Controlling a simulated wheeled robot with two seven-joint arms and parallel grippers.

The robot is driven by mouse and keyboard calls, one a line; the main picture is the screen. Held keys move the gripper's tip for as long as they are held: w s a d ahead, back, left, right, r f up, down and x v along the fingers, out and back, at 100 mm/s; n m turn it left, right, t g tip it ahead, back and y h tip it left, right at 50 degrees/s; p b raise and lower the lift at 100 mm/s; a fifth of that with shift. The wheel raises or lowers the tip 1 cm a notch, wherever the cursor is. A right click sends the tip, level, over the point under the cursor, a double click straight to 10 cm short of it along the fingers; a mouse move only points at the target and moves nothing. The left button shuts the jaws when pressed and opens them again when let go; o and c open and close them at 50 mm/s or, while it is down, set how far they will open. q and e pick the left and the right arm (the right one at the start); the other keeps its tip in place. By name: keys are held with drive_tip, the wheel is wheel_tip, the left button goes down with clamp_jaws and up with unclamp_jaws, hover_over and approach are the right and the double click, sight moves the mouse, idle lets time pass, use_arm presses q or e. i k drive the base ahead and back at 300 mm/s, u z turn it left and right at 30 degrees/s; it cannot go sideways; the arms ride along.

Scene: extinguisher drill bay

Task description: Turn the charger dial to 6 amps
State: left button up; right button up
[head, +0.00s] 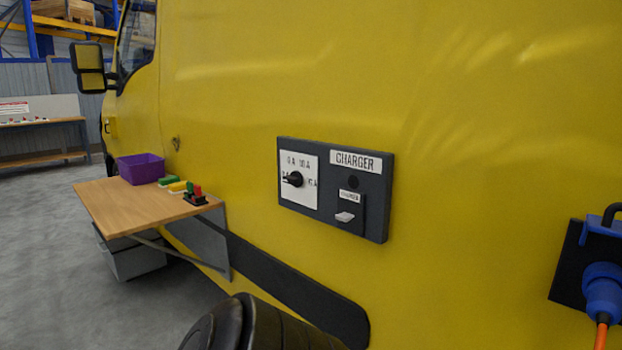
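The charger panel (371,215) is a dark grey box fixed on the yellow vehicle side, with a white label reading CHARGER. On its left half is a white dial plate (301,202) with small amp markings, only partly legible. The black dial knob (294,180) sits at the middle of the plate. Its narrow part points to the left, over the partly covered left marking. On the panel's right half are a small dark round spot, a small label and a pale switch lever (345,217). Neither of my grippers shows in the head view.
A wooden fold-out shelf (130,207) at left carries a purple bin (141,169) and several small coloured parts. A blue plug (603,291) with an orange cable sits at the right edge. The vehicle side (480,150) around the panel is clear.

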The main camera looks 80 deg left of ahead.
sight(295, 178)
drive_tip(key=u, duration=2.65)
drive_tip(key=k, duration=0.15)
drive_tip(key=u, duration=0.7)
drive_tip(key=i, duration=0.55)
drive_tip(key=u, duration=0.1)
